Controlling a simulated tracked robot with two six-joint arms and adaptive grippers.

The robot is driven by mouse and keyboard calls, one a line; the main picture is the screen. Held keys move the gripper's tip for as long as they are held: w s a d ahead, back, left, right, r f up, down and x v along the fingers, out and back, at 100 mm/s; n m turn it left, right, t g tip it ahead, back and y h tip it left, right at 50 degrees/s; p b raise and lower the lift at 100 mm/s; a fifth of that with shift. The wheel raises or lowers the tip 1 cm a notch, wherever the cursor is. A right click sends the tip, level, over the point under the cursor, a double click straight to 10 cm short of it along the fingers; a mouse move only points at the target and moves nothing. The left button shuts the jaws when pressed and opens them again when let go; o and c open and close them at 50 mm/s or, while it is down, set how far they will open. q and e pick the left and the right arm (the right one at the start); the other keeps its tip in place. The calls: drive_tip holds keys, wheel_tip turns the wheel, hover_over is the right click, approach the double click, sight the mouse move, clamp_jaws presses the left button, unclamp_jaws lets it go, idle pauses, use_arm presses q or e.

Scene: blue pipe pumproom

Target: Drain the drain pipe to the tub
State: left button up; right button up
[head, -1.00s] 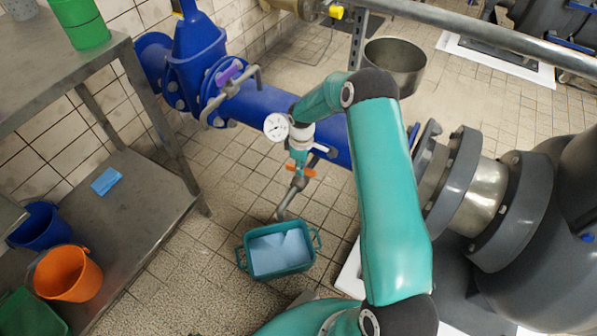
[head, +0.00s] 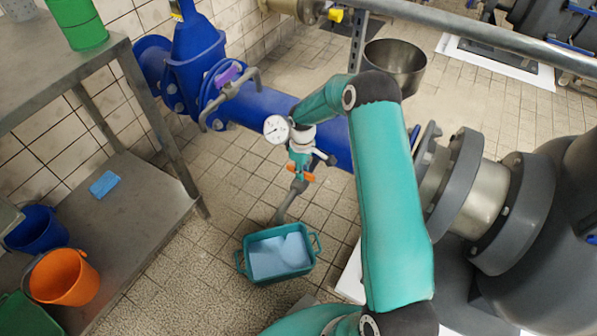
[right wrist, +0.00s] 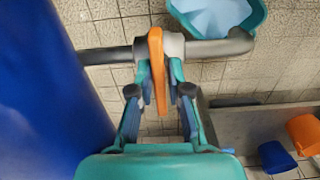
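A blue pipe (head: 258,106) carries a small drain branch with a white pressure gauge (head: 276,129). An orange valve handle (head: 300,173) sits on the drain pipe (head: 291,200), whose spout points down over the teal tub (head: 248,273). The tub stands on the floor with a pale blue surface inside. My right gripper (head: 304,162) is at the valve. In the right wrist view, its fingers (right wrist: 160,78) are close on both sides of the orange handle (right wrist: 156,55), which stands crosswise to the grey drain pipe (right wrist: 205,47). My left gripper is out of view.
A metal shelf table (head: 150,195) stands at the left with an orange bucket (head: 64,277) and a blue bucket (head: 38,229). A large grey pump (head: 560,220) fills the right. A metal bowl (head: 395,65) is behind my right arm. Tiled floor around the tub is clear.

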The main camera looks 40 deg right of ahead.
drive_tip(key=shift+o, duration=1.3)
drive_tip(key=shift+w, duration=0.1)
drive_tip(key=shift+r, duration=0.1)
drive_tip(key=shift+w+r, duration=0.1)
drive_tip(key=shift+r, duration=0.15)
wheel_tip(320, 180, up, 11)
drive_tip(key=shift+r, duration=0.15)
